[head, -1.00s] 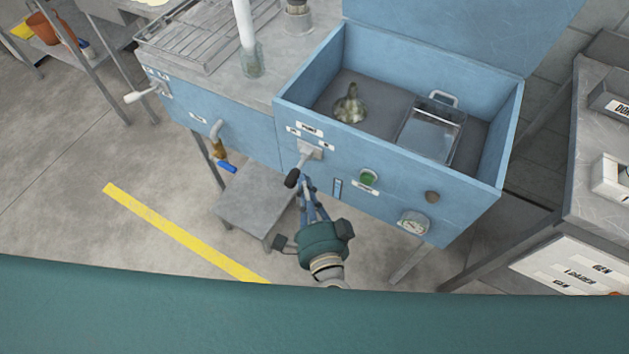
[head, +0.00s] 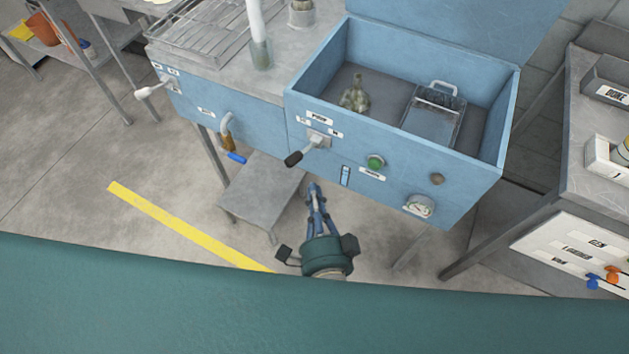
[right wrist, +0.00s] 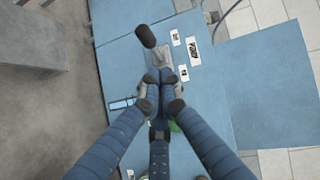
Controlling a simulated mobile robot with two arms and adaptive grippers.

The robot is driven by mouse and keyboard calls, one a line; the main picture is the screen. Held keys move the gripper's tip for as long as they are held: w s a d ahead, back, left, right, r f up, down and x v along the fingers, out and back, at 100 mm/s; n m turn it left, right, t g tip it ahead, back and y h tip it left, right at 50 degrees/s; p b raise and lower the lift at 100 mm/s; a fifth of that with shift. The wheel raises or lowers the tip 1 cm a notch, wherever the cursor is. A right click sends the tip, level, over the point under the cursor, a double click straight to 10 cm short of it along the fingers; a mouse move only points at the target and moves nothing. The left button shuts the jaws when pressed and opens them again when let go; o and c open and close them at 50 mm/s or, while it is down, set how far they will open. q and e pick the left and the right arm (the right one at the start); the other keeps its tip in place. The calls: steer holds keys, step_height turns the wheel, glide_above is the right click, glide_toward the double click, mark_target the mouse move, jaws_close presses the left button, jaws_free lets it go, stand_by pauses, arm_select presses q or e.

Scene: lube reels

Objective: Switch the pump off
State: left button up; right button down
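The pump switch lever (head: 309,147) is on the front of the blue cabinet (head: 410,175), under a PUMP label (head: 319,117). Its black grip (head: 293,159) points down and to the left. Small labels (head: 336,133) flank the switch; I cannot read them for certain. My right gripper (head: 314,188) is just below the lever, its fingers together and empty, apart from the grip. In the right wrist view the black grip (right wrist: 145,36) lies beyond the fingertips (right wrist: 161,92), up and to the left. My left gripper is not in view.
A green button (head: 375,162), a brown knob (head: 437,179) and a gauge (head: 419,205) are to the right of the lever. A valve with a blue handle (head: 236,158) is to the left. A low grey step (head: 262,190) stands below. Open floor lies in front.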

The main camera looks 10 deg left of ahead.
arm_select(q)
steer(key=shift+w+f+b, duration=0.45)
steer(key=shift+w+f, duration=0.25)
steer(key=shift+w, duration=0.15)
arm_select(e)
steer(key=shift+a+v, duration=0.2)
steer(key=shift+v, duration=0.65)
steer(key=shift+a+v, duration=0.2)
steer(key=shift+v, duration=0.7)
steer(key=shift+a+v, duration=0.2)
steer(key=shift+v, duration=0.65)
